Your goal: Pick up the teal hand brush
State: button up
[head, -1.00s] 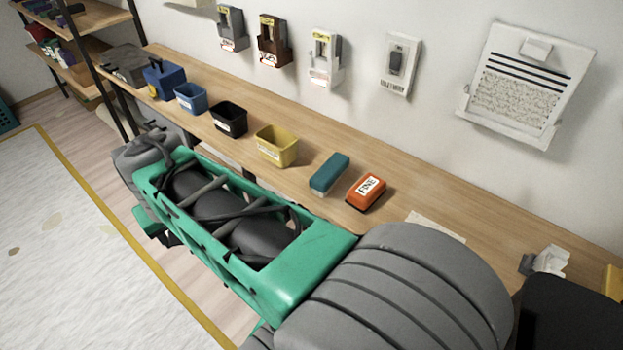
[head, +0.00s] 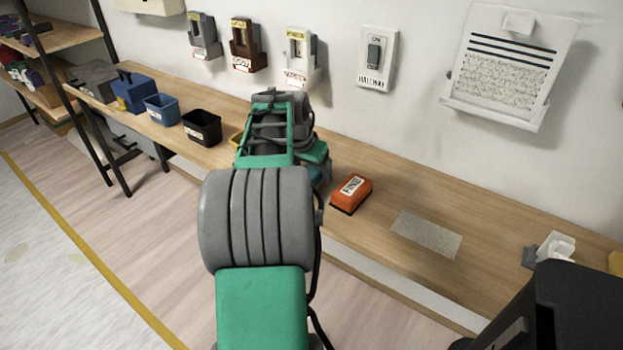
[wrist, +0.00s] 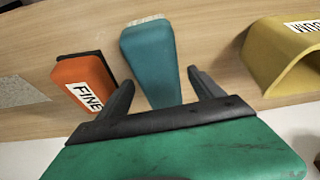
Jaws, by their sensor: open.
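The teal hand brush (wrist: 148,62) lies on the wooden bench, its pale bristle edge at the far end in the wrist view. My gripper (wrist: 160,88) is open, with one dark finger on each side of the brush's near end. I cannot tell whether either finger touches it. In the head view my arm hides nearly all of the brush; a small bluish part (head: 322,172) shows beside the arm's end. The gripper's fingers are hidden in that view.
An orange block labelled FINE (head: 351,193) lies close beside the brush. The yellow bin (wrist: 284,58) stands on its other side. Black (head: 202,127) and blue (head: 161,109) bins stand further left. A grey sheet (head: 427,234) lies flat to the right. The wall rises behind the bench.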

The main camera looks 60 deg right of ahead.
jog(key=shift+c, duration=0.6)
jog(key=c, duration=1.5)
